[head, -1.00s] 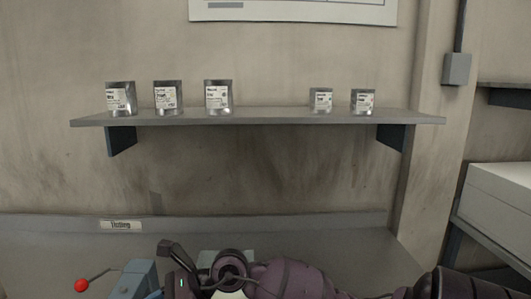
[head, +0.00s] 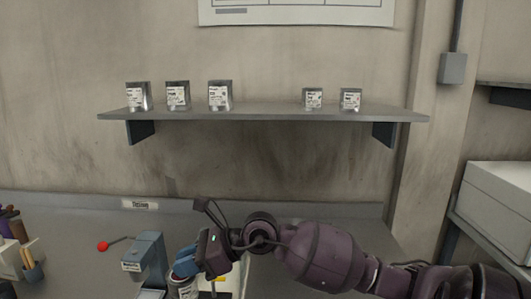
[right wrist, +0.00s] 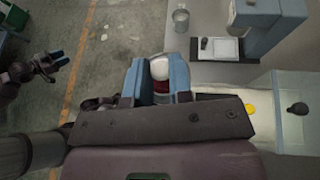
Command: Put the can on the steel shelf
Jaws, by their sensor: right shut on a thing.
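The grey steel shelf (head: 270,115) runs along the wall in the head view, with several small metal cans on it. A wide gap separates the left group from the right pair. My right gripper (head: 188,262) is low over the bench, shut on a can (head: 188,290) that is mostly hidden by the fingers and the picture edge. In the right wrist view the can's pale round top (right wrist: 160,69) shows between the blue fingers, with red below it. My left gripper (right wrist: 52,64) shows small at the left of that view, away from the bench; its opening is unclear.
A blue-grey bench machine (head: 150,258) stands just left of my right gripper. A holder with tools (head: 28,262) is at the far left. A white box (head: 497,200) stands at the right. The shelf's gap between the can groups is free.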

